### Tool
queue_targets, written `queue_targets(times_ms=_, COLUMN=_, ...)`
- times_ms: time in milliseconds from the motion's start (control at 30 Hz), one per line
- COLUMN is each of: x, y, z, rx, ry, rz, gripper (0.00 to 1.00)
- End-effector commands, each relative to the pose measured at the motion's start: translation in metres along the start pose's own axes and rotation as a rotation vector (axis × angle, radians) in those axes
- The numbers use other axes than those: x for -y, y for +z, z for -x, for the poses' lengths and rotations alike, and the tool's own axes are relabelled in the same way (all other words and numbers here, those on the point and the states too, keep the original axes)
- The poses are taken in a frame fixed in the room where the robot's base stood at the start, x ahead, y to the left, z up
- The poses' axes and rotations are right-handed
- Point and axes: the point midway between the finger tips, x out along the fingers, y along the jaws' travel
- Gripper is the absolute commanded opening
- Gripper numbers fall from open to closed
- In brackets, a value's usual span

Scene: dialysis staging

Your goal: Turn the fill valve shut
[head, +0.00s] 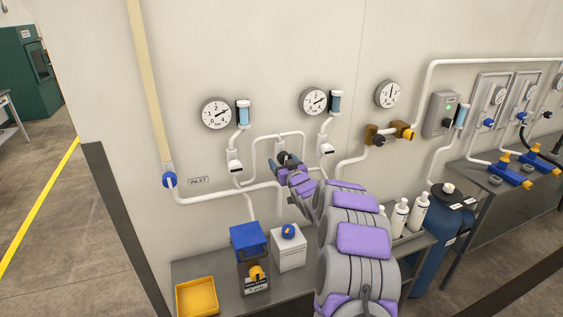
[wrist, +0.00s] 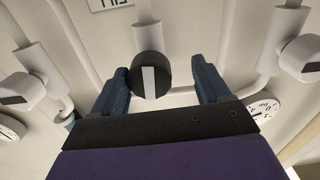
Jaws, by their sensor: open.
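The fill valve is a round black knob (wrist: 138,70) with a pale bar on its face. In the wrist view the bar stands about upright in the picture. A partly visible label (wrist: 110,4), seen upside down, is above it. My gripper (wrist: 162,72) is open, with one blue finger on each side of the knob. The knob sits nearer the left finger, with a wider gap to the right one. I cannot tell whether a finger touches it. In the head view my gripper (head: 288,167) is at the wall piping, largely hiding the knob (head: 281,157).
White pipes (head: 265,140) run around the valve, with white fittings (head: 234,160) close on both sides. Gauges (head: 217,113) hang above. Below, a bench (head: 185,268) holds a yellow tray (head: 197,297), a blue box (head: 247,236), a white container (head: 289,254) and bottles (head: 399,219).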

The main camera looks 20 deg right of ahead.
Motion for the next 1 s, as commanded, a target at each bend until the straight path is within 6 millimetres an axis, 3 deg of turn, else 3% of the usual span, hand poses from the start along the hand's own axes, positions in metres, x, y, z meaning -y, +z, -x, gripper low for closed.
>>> queue_targets(times_ms=200, x=-0.004, y=0.001, z=-0.013, rx=-0.001, ry=0.002, rz=-0.002, gripper=0.76)
queue_targets(times_ms=567, x=0.003, y=-0.001, z=-0.015, rx=-0.001, ry=0.001, rz=0.002, gripper=0.76)
queue_targets(times_ms=1000, x=0.000, y=0.001, z=-0.015, rx=0.000, ry=0.000, rz=0.000, gripper=0.34)
